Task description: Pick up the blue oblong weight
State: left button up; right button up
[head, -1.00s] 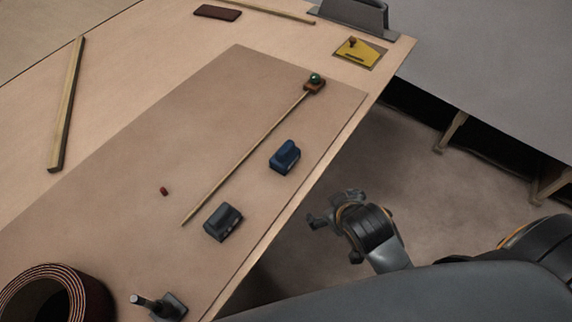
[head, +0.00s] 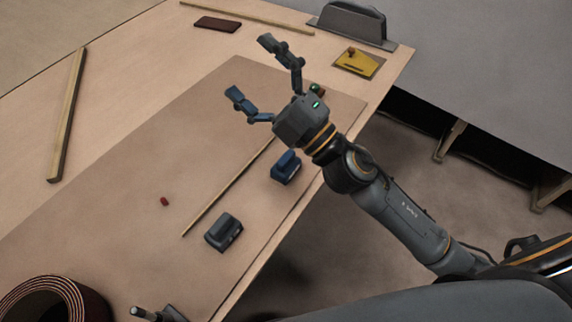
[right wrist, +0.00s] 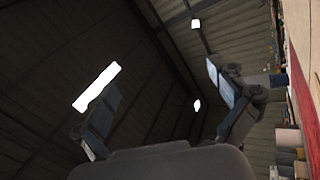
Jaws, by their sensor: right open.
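The blue oblong weight (head: 286,168) sits on the brown board near the table's right edge in the head view. My right gripper (head: 252,68) is open and empty, with its fingers spread toward the upper left. It is raised above the board, beyond the blue weight in the picture, and its wrist partly covers the far end of the thin stick. In the right wrist view the open fingers (right wrist: 165,90) frame only roof and lamps; the weight is not in that view. My left gripper is not in view.
A dark grey weight (head: 223,232) sits nearer on the board (head: 120,220). A thin wooden stick (head: 215,202) lies beside both weights. A small red piece (head: 164,201), a coiled strip (head: 50,300) and a yellow plate (head: 358,63) lie around. The board's left middle is clear.

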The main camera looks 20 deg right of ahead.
jog(key=s+a+r+n+g+y, duration=0.1)
jog(key=s+a+n+g+y, duration=0.2)
jog(key=a+n+g+y, duration=0.4)
jog(key=n+g+h, duration=0.9)
jog(key=n+h, duration=0.6)
jog(key=h, duration=0.4)
send_near(288, 158)
jog(key=x, duration=0.4)
jog(key=d+x, duration=0.1)
jog(key=x, duration=0.1)
jog(key=shift+w+a+f, duration=0.1)
jog(key=shift+w+f, duration=0.05)
jog(key=shift+f, duration=0.1)
jog(key=shift+a+p+x, duration=0.25)
jog(key=shift+p+x, duration=0.1)
jog(key=shift+x, duration=1)
jog(key=shift+a+p+x, duration=0.2)
jog(key=shift+p+x, duration=0.15)
jog(key=shift+x, duration=1.05)
jog(key=shift+r, duration=0.15)
jog(key=shift+c, duration=0.4)
